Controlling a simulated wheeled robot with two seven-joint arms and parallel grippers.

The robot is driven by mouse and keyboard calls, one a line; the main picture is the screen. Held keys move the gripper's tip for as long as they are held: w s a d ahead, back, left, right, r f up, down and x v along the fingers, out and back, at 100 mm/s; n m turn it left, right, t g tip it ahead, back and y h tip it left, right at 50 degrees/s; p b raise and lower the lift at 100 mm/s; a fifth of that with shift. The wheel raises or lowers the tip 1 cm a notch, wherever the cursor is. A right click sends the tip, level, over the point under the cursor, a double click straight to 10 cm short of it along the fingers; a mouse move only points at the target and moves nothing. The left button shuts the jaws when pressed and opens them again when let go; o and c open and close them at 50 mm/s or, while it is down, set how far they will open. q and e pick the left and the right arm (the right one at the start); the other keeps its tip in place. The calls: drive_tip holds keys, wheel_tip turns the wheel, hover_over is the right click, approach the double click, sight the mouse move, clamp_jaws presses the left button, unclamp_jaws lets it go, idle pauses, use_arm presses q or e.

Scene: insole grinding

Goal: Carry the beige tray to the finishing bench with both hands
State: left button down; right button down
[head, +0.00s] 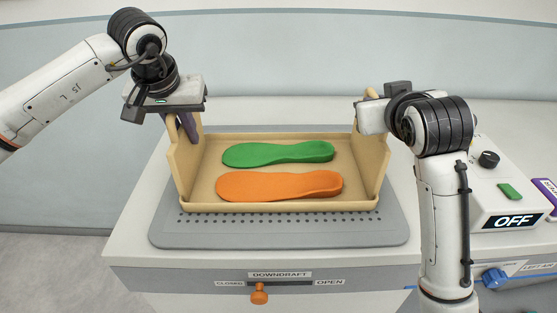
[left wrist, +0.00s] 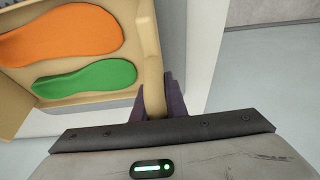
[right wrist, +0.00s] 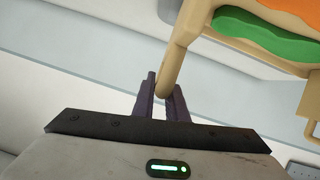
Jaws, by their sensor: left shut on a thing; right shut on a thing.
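The beige tray (head: 280,206) is over the grey perforated mat on the bench, level in the head view; I cannot tell whether it touches the mat. A green insole (head: 278,153) and an orange insole (head: 280,186) lie in it, green behind orange. My left gripper (head: 183,124) is shut on the tray's left handle, which shows between the purple fingers in the left wrist view (left wrist: 154,95). My right gripper (right wrist: 163,92) is shut on the other handle in the right wrist view. In the head view my right arm partly hides that grip.
On the front is an orange slider (head: 259,294) between CLOSED and OPEN, labelled DOWNDRAFT, standing nearer CLOSED. A control box (head: 500,195) with a knob and an OFF display stands at the right. A pale wall rises behind.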

use_arm(q)
drive_tip(key=shift+r, duration=0.15)
use_arm(e)
drive_tip(key=shift+r, duration=0.15)
